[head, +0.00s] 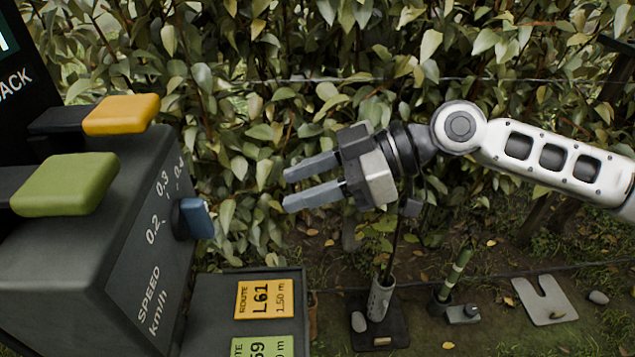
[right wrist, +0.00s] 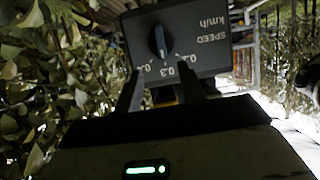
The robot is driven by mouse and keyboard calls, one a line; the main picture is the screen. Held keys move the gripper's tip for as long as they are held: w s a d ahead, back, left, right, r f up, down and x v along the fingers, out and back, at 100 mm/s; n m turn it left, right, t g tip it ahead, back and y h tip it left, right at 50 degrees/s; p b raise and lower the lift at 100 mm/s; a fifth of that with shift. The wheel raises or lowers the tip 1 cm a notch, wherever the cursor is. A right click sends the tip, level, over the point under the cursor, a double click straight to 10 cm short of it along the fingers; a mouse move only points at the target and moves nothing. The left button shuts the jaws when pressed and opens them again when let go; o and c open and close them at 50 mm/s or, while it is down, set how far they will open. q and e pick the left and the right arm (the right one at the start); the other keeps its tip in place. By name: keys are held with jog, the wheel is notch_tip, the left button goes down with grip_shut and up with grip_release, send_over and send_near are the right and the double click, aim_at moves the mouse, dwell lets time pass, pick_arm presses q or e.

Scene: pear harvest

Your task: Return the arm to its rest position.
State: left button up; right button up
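My right arm (head: 545,158) comes in from the right in the head view and reaches toward the left, above the ground. Its right gripper (head: 288,189) is open, with two grey fingers parallel and nothing between them. It points left toward the blue speed knob (head: 196,218) on the dark control box (head: 110,275), with a clear gap between fingertips and knob. In the right wrist view the fingers are apart, and the knob (right wrist: 159,42) shows beyond them on the box's speed panel (right wrist: 205,38). My left gripper is not in the head view.
A yellow lever (head: 122,114) and a green lever (head: 65,184) stick out of the control box. Route cards (head: 270,299) lie on a dark panel. A leafy hedge (head: 300,60) with wires stands behind. Posts and a grey plate (head: 543,299) are on the ground below my arm.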

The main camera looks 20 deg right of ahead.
jog(key=shift+v, duration=0.85)
jog(key=a+f+m+t+h+p, duration=0.1)
jog(key=a+f+m+t+p, duration=0.35)
jog(key=f, duration=0.75)
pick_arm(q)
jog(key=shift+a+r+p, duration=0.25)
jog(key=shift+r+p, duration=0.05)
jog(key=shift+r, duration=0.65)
pick_arm(e)
jog(key=s+d+f+m+t+h, duration=0.2)
jog(key=s+d+f+m+h, duration=0.2)
jog(key=s+f+m+h, duration=0.4)
notch_tip(320, 180, down, 3)
jog(key=shift+s+r, duration=0.1)
jog(key=shift+s, duration=0.55)
